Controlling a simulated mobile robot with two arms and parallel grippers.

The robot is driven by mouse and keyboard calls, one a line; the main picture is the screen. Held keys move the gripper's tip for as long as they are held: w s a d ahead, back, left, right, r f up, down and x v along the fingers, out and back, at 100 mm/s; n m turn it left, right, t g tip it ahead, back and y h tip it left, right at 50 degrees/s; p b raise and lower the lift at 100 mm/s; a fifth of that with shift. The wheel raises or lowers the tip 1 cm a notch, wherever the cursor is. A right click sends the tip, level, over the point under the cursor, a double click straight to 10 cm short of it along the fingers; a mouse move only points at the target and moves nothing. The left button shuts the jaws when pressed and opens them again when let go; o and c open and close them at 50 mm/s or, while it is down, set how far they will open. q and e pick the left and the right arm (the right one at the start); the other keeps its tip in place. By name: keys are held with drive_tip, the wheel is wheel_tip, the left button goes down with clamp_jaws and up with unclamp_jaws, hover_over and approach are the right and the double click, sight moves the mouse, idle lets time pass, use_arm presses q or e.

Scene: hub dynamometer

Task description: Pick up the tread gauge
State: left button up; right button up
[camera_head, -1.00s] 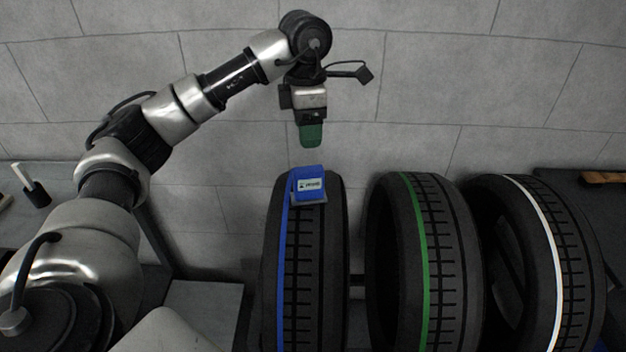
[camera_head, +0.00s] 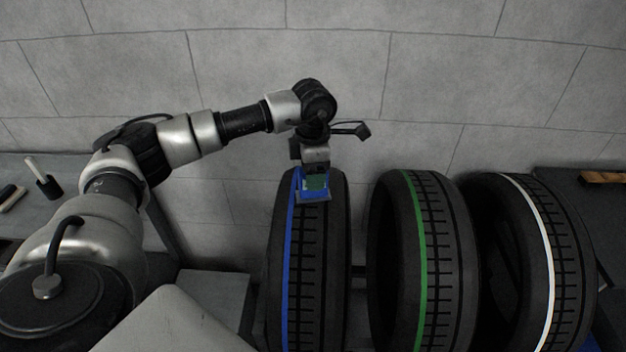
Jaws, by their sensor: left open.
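The tread gauge (camera_head: 303,194) is a small blue device on top of the blue-striped tire (camera_head: 308,270). The left gripper is open; whether the fingers touch the gauge cannot be made out. My right gripper is not in view.
A green-striped tire (camera_head: 424,260) and a white-striped tire (camera_head: 548,260) stand to the right, close together. A side table at left holds a black cup (camera_head: 49,187). A dark surface at right holds a brown object (camera_head: 604,178). A grey wall is behind.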

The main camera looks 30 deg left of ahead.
use_arm(q)
drive_tip(key=c, duration=1.1)
